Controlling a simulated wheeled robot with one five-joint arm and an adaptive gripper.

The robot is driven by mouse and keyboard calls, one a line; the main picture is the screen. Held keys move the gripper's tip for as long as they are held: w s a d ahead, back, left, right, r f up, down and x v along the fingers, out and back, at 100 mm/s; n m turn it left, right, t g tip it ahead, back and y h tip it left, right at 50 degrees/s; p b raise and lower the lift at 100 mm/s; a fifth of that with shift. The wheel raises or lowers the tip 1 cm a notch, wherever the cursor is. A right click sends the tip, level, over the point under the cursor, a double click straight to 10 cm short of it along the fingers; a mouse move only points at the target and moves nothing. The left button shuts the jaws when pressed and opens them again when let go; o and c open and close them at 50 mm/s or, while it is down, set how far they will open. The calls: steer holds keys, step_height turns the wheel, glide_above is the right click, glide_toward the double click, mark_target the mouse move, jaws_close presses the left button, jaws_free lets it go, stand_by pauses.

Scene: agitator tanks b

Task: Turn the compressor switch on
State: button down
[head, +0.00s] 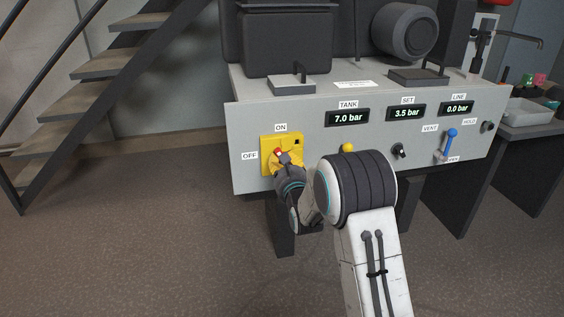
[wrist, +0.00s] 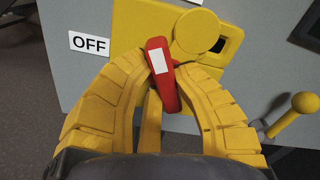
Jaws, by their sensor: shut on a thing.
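The compressor switch is a red handle (wrist: 163,84) with a white mark on a yellow plate (head: 296,141). In the wrist view the handle stands close to upright, its top leaning slightly left. An OFF label (wrist: 90,44) is left of the plate, and an ON label (head: 281,127) is above it. My gripper (wrist: 160,72) has its yellow fingers closed around the red handle, one on each side. In the head view my gripper and wrist cover the lower part of the plate, and only a bit of red shows.
The grey panel (head: 325,165) has displays reading TANK 7.0, SET 3.5 and LINE 0.0 bar. Right of the switch are a yellow knob (head: 348,148), a black knob (head: 399,151) and a blue lever (head: 448,143). Stairs (head: 90,75) rise at left; the floor there is clear.

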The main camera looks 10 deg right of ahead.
steer(key=shift+r+m, duration=0.35)
steer(key=shift+m, duration=1.25)
steer(key=c, duration=0.9)
jaws_free()
steer(key=shift+w+f, duration=0.1)
steer(key=shift+c, duration=0.2)
steer(key=shift+f, duration=0.1)
steer(key=s, duration=1.2)
